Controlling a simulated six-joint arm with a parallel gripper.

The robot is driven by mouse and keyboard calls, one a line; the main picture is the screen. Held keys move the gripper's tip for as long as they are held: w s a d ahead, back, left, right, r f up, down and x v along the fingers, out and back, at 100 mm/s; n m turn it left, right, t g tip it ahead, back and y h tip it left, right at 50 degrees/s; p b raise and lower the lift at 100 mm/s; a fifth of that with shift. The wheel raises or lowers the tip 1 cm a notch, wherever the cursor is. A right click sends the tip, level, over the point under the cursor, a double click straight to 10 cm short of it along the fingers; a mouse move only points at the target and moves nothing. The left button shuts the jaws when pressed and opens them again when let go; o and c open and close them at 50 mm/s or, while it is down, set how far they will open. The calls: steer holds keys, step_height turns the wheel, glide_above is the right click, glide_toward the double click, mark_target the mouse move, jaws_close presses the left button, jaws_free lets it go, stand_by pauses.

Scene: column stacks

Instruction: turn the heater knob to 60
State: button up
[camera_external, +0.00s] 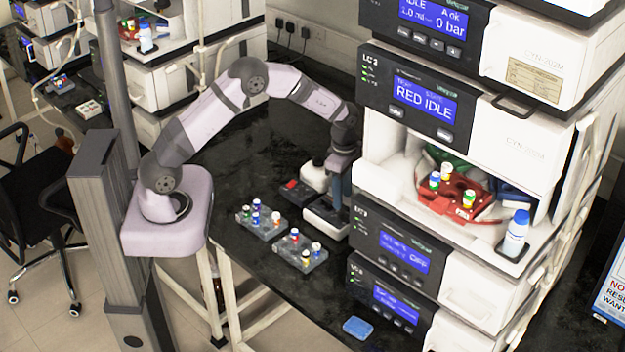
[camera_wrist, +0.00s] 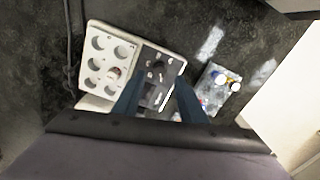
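A white heater block with round wells (camera_wrist: 110,58) shows in the wrist view, with a dark control panel (camera_wrist: 160,66) along its right side. The panel bears small white marks; the knob and its setting are too small and partly hidden to read. My gripper (camera_wrist: 157,88) has its two blue fingers apart, over the panel, with nothing clearly between them. In the external view my gripper (camera_external: 337,196) points down at a white device (camera_external: 326,219) on the black bench. Whether the fingers touch the knob, I cannot tell.
Grey racks with coloured vials stand nearby (camera_external: 262,221) (camera_external: 300,252); one also shows in the wrist view (camera_wrist: 218,84). The tall instrument stack (camera_external: 412,108) rises just right of my arm. A blue item (camera_external: 357,327) lies near the bench's front.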

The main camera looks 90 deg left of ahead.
mark_target(342, 211)
steer(key=shift+f+p, duration=0.75)
steer(key=shift+f, duration=2.05)
steer(key=shift+c, duration=0.3)
jaws_close()
